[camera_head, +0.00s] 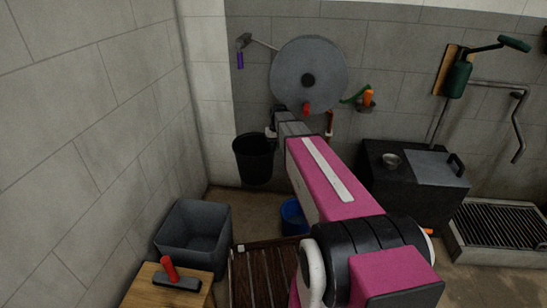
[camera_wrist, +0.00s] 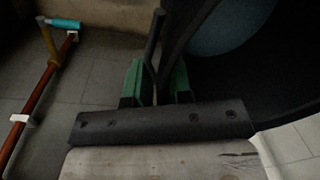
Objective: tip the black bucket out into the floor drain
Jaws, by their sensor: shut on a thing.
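The black bucket (camera_head: 255,158) hangs upright and clear of the floor in the head view, left of centre before the back wall. My gripper (camera_head: 272,132) is at its upper right edge. In the wrist view my gripper's green fingers (camera_wrist: 158,86) are shut on the bucket's thin dark handle. The bucket (camera_wrist: 285,85) fills the right side there, and a blue-grey surface shows within its dark outline; I cannot tell whether it is liquid. A dark grating in a pale raised frame, which looks like the drain (camera_head: 508,254), lies at the right.
A grey tub (camera_head: 193,232) and a wooden table with a red-handled tool (camera_head: 170,270) stand at left. A blue bucket (camera_head: 293,218) and brown slats (camera_head: 262,278) are below my arm. A black cabinet (camera_head: 405,198) stands between my arm and the grating.

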